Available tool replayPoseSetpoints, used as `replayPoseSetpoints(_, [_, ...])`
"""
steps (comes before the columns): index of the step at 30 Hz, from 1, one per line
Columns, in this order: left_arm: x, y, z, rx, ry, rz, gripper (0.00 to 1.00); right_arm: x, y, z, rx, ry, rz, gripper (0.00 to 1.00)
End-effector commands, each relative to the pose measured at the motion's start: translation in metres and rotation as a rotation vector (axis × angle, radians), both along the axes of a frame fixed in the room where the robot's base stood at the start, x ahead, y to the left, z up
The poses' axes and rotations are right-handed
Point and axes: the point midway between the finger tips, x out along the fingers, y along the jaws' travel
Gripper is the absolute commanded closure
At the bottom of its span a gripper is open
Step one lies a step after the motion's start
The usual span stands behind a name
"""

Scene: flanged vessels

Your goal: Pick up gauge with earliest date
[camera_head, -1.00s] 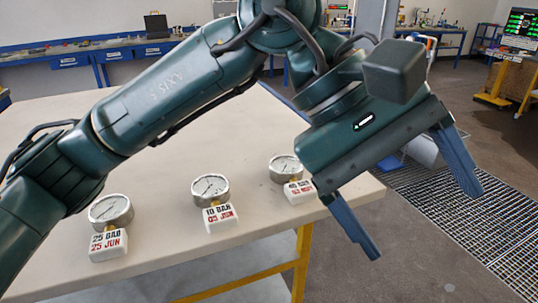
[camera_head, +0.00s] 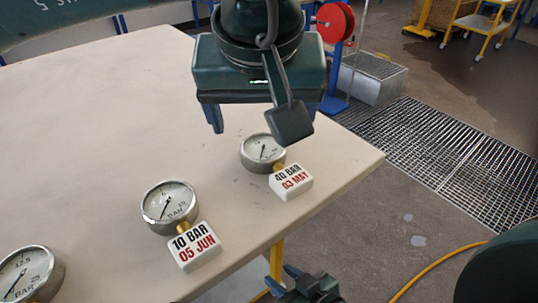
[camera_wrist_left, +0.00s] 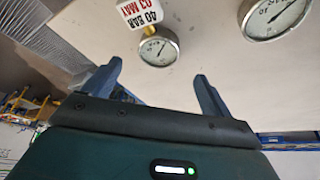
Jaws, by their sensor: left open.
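Three round dial gauges with white labels rest on the beige table. The gauge marked 40 BAR, 03 MAY (camera_head: 262,151) is farthest right; it also shows in the left wrist view (camera_wrist_left: 158,47). The 10 BAR, 05 JUN gauge (camera_head: 169,206) is in the middle, and part of it shows in the left wrist view (camera_wrist_left: 275,14). The third gauge (camera_head: 28,275) is cut off at lower left, its label out of view. My left gripper (camera_head: 264,118) is open and empty, above and just behind the 40 BAR gauge. My right gripper (camera_head: 284,278) is low, beyond the table's front edge.
The table (camera_head: 100,120) is clear behind the gauges. Its right corner lies near the 40 BAR gauge. A red reel on a blue stand (camera_head: 335,22), a metal box (camera_head: 372,78) and a floor grating (camera_head: 450,150) lie beyond it. A yellow hose (camera_head: 430,262) runs at lower right.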

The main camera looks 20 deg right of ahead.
Motion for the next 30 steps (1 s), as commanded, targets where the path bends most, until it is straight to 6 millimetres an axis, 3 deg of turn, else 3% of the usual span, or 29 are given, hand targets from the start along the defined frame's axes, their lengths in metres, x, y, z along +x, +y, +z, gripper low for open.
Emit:
replayPoseSetpoints(7, [0.005,-0.003,-0.018,0.000,0.002,0.000,0.16,0.000,0.000,0.002,-0.001,-0.001,0.000,0.64])
replayPoseSetpoints(15, [0.017,-0.008,-0.054,-0.002,0.003,0.000,0.16,0.001,-0.001,0.006,-0.009,-0.003,0.002,0.64])
replayPoseSetpoints(24, [0.019,-0.009,-0.059,-0.001,0.001,-0.001,0.16,0.001,-0.001,0.004,-0.012,-0.002,0.002,0.64])
replayPoseSetpoints(30, [0.019,-0.009,-0.059,-0.001,0.001,-0.001,0.31,0.001,-0.001,0.004,-0.012,-0.002,0.002,0.64])
